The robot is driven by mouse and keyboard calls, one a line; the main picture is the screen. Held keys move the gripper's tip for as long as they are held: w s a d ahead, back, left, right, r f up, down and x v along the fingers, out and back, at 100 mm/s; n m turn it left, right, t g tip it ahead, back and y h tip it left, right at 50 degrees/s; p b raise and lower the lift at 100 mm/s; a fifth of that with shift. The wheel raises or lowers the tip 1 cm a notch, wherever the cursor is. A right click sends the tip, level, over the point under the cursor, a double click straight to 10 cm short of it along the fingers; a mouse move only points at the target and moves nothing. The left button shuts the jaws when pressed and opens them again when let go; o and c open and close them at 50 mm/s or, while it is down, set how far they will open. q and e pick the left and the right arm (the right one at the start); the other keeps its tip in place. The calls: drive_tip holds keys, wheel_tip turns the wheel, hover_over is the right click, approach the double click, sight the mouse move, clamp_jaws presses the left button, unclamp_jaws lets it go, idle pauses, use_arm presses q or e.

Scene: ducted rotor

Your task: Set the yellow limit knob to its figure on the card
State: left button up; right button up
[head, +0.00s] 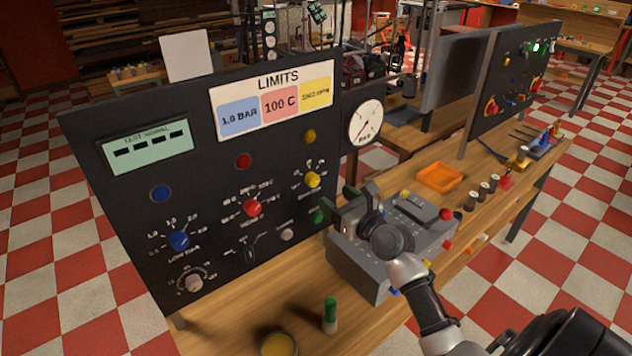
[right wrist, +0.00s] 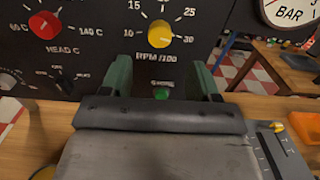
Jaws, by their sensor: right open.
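The yellow knob (head: 312,180) is on the dark upright panel, under a yellow lamp. In the right wrist view the knob (right wrist: 159,34) sits above the "RPM /100" label, within a scale with 10, 15, 25 and 30 legible; I cannot tell its exact setting. The LIMITS card (head: 272,100) is at the panel's top, with blue 1.0 BAR, red 100 C and a yellow RPM field (head: 316,93) too blurred to read surely. My right gripper (head: 360,195) is open and empty, in front of and below the knob; its fingers (right wrist: 162,78) show apart, not touching it. My left gripper is not in view.
Red (head: 252,208) and blue (head: 180,240) knobs sit left of the yellow one. A green button (right wrist: 161,94) is below it. A grey box (head: 372,270) stands under my right gripper. A green-topped cylinder (head: 330,315) and an orange tray (head: 438,178) are on the bench.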

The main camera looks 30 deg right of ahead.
sight(315, 182)
drive_tip(key=w, duration=0.8)
drive_tip(key=shift+a+p, duration=0.3)
drive_tip(key=c, duration=0.9)
